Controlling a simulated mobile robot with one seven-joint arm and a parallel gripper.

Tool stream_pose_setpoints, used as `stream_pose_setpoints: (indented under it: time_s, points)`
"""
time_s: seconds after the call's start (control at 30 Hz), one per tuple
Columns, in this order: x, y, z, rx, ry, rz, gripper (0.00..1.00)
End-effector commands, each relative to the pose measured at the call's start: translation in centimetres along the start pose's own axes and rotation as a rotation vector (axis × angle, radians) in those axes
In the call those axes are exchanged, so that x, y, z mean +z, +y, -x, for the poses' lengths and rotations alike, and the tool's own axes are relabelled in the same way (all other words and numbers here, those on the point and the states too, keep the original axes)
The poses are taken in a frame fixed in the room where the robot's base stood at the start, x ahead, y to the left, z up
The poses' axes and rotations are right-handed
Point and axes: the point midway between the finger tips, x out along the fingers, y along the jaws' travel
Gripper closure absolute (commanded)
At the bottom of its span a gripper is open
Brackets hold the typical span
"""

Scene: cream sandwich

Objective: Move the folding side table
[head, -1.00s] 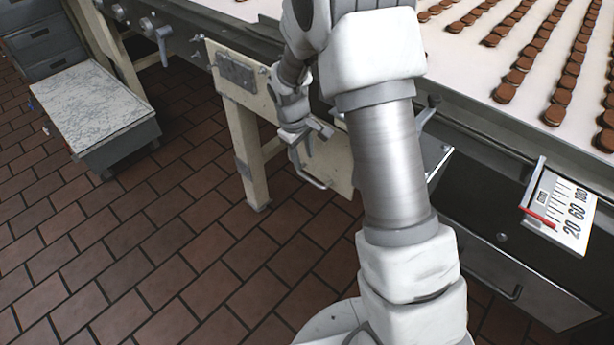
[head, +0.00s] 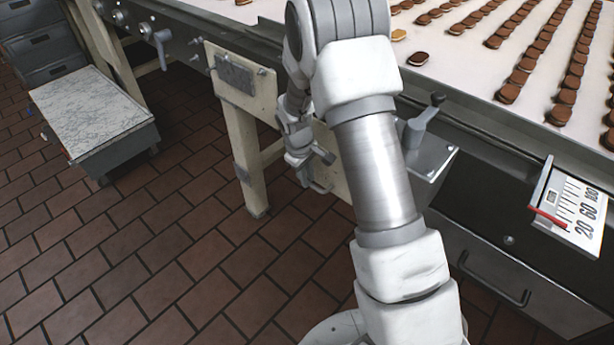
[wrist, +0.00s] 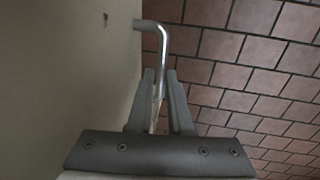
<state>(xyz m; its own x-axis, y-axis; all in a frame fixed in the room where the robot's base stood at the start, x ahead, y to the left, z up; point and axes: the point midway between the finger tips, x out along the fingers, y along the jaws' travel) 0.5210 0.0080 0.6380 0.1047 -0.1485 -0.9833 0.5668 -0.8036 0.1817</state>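The folding side table appears to be the cream panel (head: 341,184) hanging at the side of the conveyor, mostly hidden behind my arm. Its face fills the left of the wrist view (wrist: 60,70). A bent metal handle (head: 319,188) sticks out from the panel; in the wrist view the handle (wrist: 163,45) runs down between my fingers. My gripper (head: 324,162) is at the handle. In the wrist view my gripper (wrist: 160,75) has its fingertips on either side of the bar, with a small gap showing. Firm contact is not visible.
A cream leg frame (head: 243,140) stands left of the panel. A low marble-topped cart (head: 92,103) is farther left. The conveyor (head: 455,75) carries rows of brown cookies. A lever box (head: 428,155) and a dial (head: 575,210) are at right. The tiled floor (head: 180,250) is clear.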

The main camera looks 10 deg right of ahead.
Motion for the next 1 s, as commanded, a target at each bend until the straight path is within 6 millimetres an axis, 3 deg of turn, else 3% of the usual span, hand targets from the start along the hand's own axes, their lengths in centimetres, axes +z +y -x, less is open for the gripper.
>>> stream_pose_setpoints:
  time_s: [0.1,1.0]
  points:
    - [0.0,-0.01,0.02,0.0,0.0,0.0,1.0]
    - [-0.01,0.0,0.04,0.0,0.0,0.0,1.0]
